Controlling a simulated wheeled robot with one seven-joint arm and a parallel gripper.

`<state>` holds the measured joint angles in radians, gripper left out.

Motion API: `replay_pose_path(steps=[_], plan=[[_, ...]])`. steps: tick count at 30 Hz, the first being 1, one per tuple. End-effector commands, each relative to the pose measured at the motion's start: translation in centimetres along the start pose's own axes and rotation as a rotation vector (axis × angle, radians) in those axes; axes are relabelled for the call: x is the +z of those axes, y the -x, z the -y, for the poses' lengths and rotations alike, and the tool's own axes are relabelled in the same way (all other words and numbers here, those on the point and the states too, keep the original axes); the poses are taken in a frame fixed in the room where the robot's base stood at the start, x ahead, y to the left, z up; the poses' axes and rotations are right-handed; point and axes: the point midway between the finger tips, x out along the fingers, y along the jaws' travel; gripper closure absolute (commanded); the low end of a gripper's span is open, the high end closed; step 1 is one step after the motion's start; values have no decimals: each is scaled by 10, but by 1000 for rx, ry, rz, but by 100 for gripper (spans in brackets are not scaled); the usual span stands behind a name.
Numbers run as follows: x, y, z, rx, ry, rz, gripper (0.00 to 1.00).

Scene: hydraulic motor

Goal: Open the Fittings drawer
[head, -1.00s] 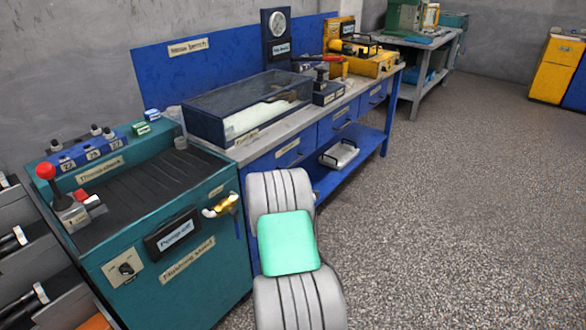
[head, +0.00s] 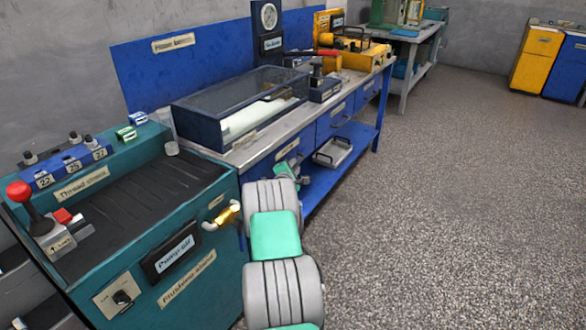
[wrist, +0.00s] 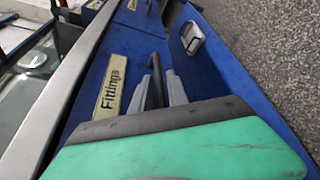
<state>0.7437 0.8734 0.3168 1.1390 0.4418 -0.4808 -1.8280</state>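The Fittings drawer (wrist: 125,55) is a blue drawer front with a cream label reading "Fittings" (wrist: 112,86) and a dark bar handle (wrist: 156,72). It looks closed. My gripper (wrist: 163,86) has its two grey fingers apart, pointing at the drawer front, with the handle showing between or just beyond their tips. I cannot tell whether they touch it. In the head view the labelled drawer front (head: 287,149) is at the left end of the blue bench, partly hidden behind my arm and gripper.
The bench top (head: 240,155) carries a dark glass-lidded case (head: 240,103). A tray (head: 333,151) lies on the lower shelf. A teal flushing stand (head: 185,270) stands close on the left, with a brass fitting (head: 228,213) on its side. The floor at right is clear.

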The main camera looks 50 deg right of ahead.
Motion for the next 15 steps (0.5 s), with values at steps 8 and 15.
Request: replay_pose_path(steps=[8, 15], plan=[[-2, -5, -1, 1, 1, -2, 80], [-2, -5, -2, 1, 1, -3, 97]])
